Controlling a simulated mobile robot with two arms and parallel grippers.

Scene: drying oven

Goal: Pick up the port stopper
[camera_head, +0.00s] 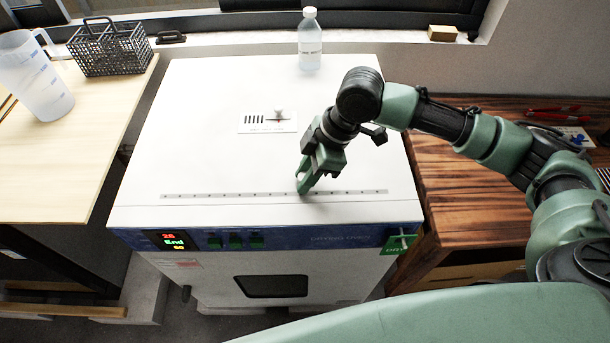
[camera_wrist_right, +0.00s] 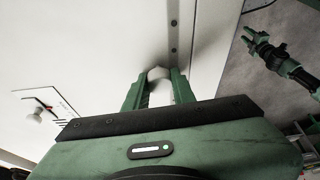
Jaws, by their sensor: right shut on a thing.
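My right gripper (camera_head: 304,186) is low over the front of the white oven's top (camera_head: 210,150), close to the row of small dark holes. It is shut on a small white piece, the port stopper (camera_wrist_right: 158,74), which shows between the green fingers in the right wrist view. In the head view the fingers hide the stopper. I cannot tell whether it touches the oven top. My left gripper (camera_wrist_right: 250,38) shows small at the upper right of the right wrist view, away from the oven top; its jaw state is unclear.
A vent plate with a white knob (camera_head: 278,114) is on the oven top. A clear bottle (camera_head: 310,42) stands at the back. A jug (camera_head: 35,80) and dark basket (camera_head: 108,48) are on the left table. A wooden bench (camera_head: 470,210) is at the right.

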